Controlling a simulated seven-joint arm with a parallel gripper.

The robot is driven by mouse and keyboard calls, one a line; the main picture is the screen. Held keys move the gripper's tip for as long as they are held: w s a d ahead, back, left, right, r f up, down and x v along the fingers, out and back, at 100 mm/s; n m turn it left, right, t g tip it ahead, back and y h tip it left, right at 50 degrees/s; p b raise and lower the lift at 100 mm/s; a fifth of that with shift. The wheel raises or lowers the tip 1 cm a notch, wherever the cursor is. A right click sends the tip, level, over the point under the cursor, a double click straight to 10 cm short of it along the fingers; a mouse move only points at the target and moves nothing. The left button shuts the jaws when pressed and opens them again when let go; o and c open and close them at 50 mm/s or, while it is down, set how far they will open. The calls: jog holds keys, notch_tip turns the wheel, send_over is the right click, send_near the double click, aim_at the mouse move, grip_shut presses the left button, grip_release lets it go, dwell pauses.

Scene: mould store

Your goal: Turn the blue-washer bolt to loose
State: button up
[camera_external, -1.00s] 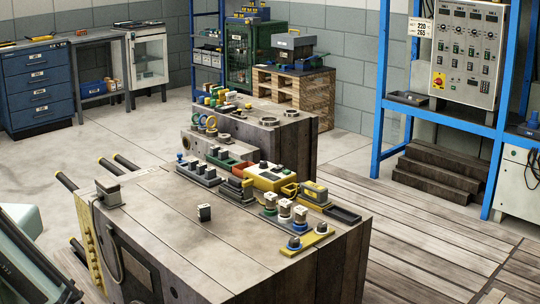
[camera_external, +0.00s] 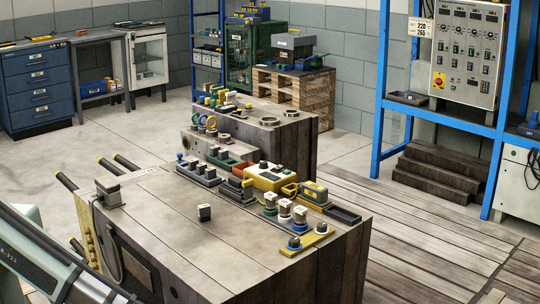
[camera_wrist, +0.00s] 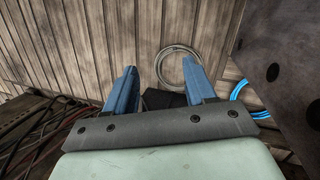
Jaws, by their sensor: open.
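The blue-washer bolt (camera_external: 294,243) stands near the front right edge of the wooden-topped block (camera_external: 170,225), at a yellow strip (camera_external: 320,238). It has a grey head over a blue ring; its turn marking is too small to read. My gripper (camera_wrist: 160,66) shows in the wrist view with two blue fingers spread apart and nothing between them. It points at the plank floor, and the bolt is not in that view. In the external view only my arm shows at the lower left, well apart from the bolt; the gripper is outside that picture.
A yellow box (camera_external: 269,177) and a small dark block (camera_external: 204,212) are on the top. A hose coil (camera_wrist: 178,50) lies on the floor.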

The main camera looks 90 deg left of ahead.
jog(key=w+d+r+m+t, duration=0.1)
jog(key=w+d+r+m, duration=0.15)
jog(key=w, duration=0.45)
jog(key=w+d+r+m+t, duration=0.1)
jog(key=w+d+r, duration=0.3)
jog(key=w, duration=0.3)
jog(key=w+d+r+m+t+h, duration=0.15)
jog(key=w+d+r+m, duration=0.35)
jog(key=w+r, duration=0.7)
jog(key=w+d+r+m+t+h, duration=0.1)
jog(key=w+d+r+m+t, duration=0.15)
jog(key=w+d+r, duration=0.65)
notch_tip(320, 180, up, 18)
jog(key=g+y, duration=0.3)
jog(key=y, duration=0.1)
send_over(294, 239)
jog(key=shift+m+h, duration=0.25)
jog(key=shift+m, duration=0.05)
notch_tip(294, 239, down, 13)
jog(key=shift+f, duration=0.15)
jog(key=shift+c, duration=0.2)
